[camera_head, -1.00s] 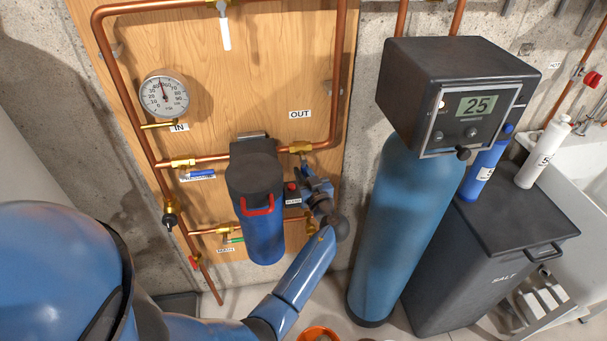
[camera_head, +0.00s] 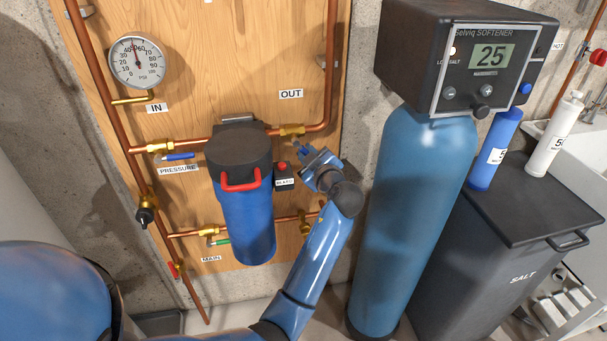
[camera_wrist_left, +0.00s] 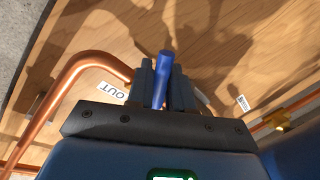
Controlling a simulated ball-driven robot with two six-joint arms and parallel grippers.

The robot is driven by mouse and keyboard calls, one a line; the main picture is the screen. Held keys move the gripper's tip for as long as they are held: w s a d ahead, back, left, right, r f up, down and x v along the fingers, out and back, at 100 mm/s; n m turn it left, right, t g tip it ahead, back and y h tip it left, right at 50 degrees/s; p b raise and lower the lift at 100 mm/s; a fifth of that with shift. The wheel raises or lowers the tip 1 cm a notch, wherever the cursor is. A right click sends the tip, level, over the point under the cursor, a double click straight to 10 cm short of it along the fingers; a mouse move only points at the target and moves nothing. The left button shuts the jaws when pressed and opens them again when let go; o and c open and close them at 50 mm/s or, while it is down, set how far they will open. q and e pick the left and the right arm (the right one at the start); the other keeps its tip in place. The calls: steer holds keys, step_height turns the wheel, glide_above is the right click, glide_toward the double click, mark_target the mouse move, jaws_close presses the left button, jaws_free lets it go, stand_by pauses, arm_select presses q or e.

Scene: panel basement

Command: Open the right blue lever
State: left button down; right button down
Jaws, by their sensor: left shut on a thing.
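The right blue lever shows in the left wrist view (camera_wrist_left: 165,72) as a blue handle standing between the fingers of my left gripper (camera_wrist_left: 163,85). In the head view my left gripper (camera_head: 301,148) is just below the brass valve (camera_head: 291,130) under the OUT label (camera_head: 291,94). It is shut on the lever, which it mostly hides there. The left blue lever (camera_head: 179,156) sits beside the PRESSURE label, roughly level along its pipe. My right gripper is not in view.
A blue filter housing (camera_head: 246,220) with a red handle (camera_head: 240,183) stands left of my gripper. A red button (camera_head: 282,167) is close to its left. The softener tank (camera_head: 415,210) stands to the right. Copper pipes frame the panel.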

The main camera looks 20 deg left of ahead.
arm_select(q)
steer(key=n+b, duration=0.1)
steer(key=b, duration=0.1)
steer(key=d+r+n+b, duration=0.1)
steer(key=n+b, duration=0.1)
steer(key=w+n+h+b, duration=0.1)
steer(key=b, duration=0.1)
steer(key=shift+d+r+n, duration=0.15)
steer(key=shift+r+n, duration=0.15)
steer(key=shift+n, duration=0.1)
steer(key=shift+w+d+r+n+t+h+b, duration=0.1)
steer(key=shift+r+n+t+h+b, duration=0.35)
steer(key=shift+n+b, duration=0.6)
steer(key=shift+r+n+h+b, duration=0.25)
steer(key=shift+r+n+b, duration=0.45)
steer(key=shift+r+n, duration=0.2)
steer(key=shift+d, duration=0.1)
steer(key=c, duration=1.2)
jaws_free()
steer(key=p+v, duration=0.1)
steer(key=v, duration=0.9)
steer(key=shift+s+d+r+p, duration=0.1)
steer(key=shift+s+d+p, duration=0.05)
steer(key=shift+s+p, duration=0.2)
